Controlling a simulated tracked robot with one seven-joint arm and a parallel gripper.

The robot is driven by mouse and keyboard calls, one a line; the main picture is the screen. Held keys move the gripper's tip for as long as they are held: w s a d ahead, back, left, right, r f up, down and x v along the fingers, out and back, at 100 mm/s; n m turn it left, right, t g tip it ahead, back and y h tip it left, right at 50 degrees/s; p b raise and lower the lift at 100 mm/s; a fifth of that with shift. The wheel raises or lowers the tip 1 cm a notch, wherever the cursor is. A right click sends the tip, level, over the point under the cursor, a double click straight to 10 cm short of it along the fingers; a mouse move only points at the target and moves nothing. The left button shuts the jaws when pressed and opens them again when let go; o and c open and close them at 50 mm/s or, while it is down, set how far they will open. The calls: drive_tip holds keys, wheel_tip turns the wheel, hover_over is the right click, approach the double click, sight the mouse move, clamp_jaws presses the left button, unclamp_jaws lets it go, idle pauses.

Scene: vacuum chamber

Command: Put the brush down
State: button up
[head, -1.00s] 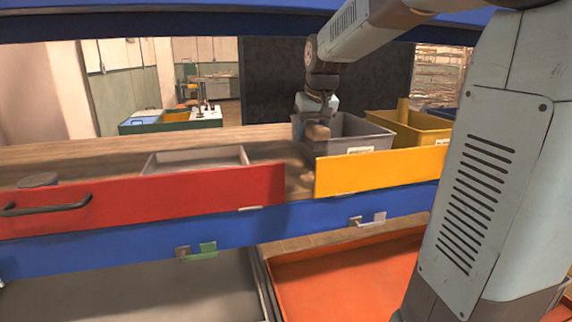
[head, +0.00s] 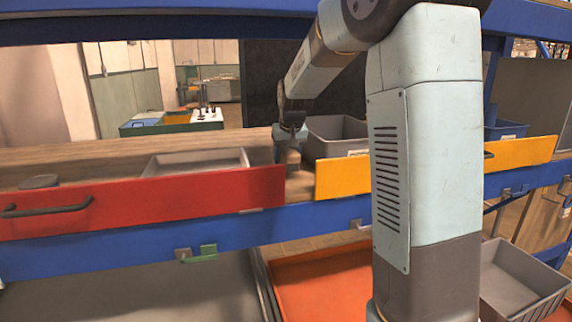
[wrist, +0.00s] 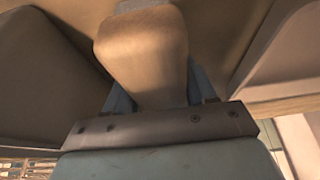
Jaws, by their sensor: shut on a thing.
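The brush (wrist: 145,55) fills the top middle of the wrist view as a tan, wood-coloured block. My gripper (wrist: 160,95) is shut on it, with a blue-grey finger on either side. In the head view my gripper (head: 290,138) points down over the wooden shelf top (head: 210,143), at the gap between the red front panel and the yellow one. The brush is small and dark there, and I cannot tell whether it touches the shelf.
A grey bin (head: 335,128) stands just right of my gripper. The red panel (head: 190,190) and yellow panel (head: 343,176) edge the shelf. A shallow grey tray (head: 195,163) and a round dark disc (head: 38,182) lie to the left. Bare wood lies behind the tray.

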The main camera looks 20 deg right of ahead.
drive_tip(key=shift+f, duration=1.4)
drive_tip(key=o, duration=1.4)
drive_tip(key=shift+f, duration=0.1)
